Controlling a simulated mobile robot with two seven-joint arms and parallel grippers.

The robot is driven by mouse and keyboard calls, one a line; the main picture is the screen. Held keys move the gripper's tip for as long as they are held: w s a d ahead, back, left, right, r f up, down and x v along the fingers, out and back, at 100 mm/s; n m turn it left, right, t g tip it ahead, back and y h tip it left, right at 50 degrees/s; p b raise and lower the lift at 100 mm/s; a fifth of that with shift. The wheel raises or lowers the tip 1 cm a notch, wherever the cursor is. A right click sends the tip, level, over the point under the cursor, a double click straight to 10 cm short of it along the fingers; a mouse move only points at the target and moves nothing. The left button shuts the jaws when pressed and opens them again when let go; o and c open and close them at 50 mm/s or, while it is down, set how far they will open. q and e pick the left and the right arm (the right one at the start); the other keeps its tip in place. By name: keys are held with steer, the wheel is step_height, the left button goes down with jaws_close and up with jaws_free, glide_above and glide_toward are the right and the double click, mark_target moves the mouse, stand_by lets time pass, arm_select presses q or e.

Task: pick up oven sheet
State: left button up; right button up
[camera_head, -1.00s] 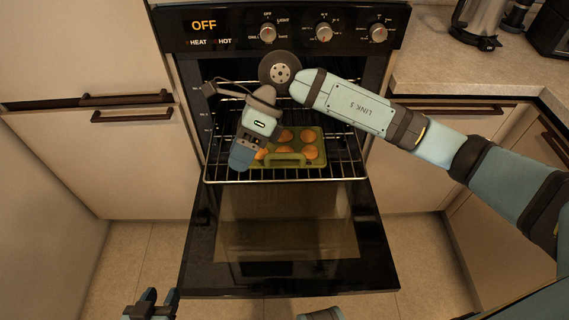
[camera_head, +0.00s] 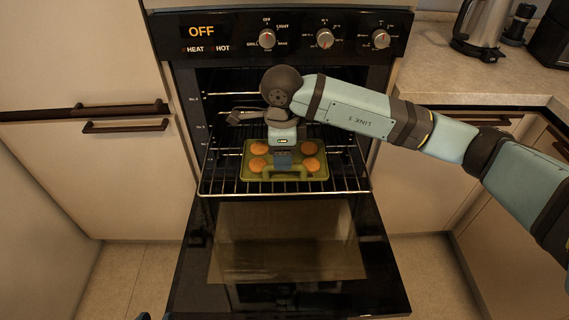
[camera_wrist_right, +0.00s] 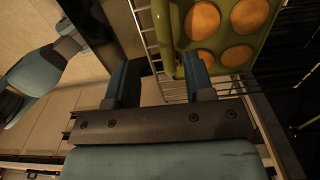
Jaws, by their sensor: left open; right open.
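The oven sheet is a green tray (camera_head: 318,178) with several round orange-brown pieces on it. It lies on the wire rack inside the open oven, its handle at the front edge. In the right wrist view the tray (camera_wrist_right: 222,50) fills the upper right. My right gripper (camera_head: 284,164) is over the tray's front middle, pointing down, and covers part of it. In the right wrist view this gripper (camera_wrist_right: 158,65) is open. One finger overlaps the tray's handle side and the other is outside the tray; contact is unclear. My left gripper (camera_head: 156,316) barely shows at the bottom edge, apart from the tray.
The wire rack (camera_head: 350,185) sticks out over the lowered glass oven door (camera_head: 290,240). The oven side walls flank the tray and the control panel (camera_head: 350,36) is above. Drawer handles (camera_head: 125,126) stand out at left. A kettle (camera_head: 478,25) is on the right counter.

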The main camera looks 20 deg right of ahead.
steer(key=shift+w+d+f, duration=0.1)
steer(key=shift+d+f, duration=0.05)
steer(key=shift+f, duration=0.45)
steer(key=f, duration=0.2)
steer(key=f+b, duration=0.1)
steer(key=f, duration=0.1)
steer(key=shift+w+d, duration=0.2)
jaws_close()
arm_select(q)
steer(key=shift+w+d+r+t+h, duration=0.35)
steer(key=shift+d+r+t, duration=0.1)
steer(key=shift+r, duration=0.2)
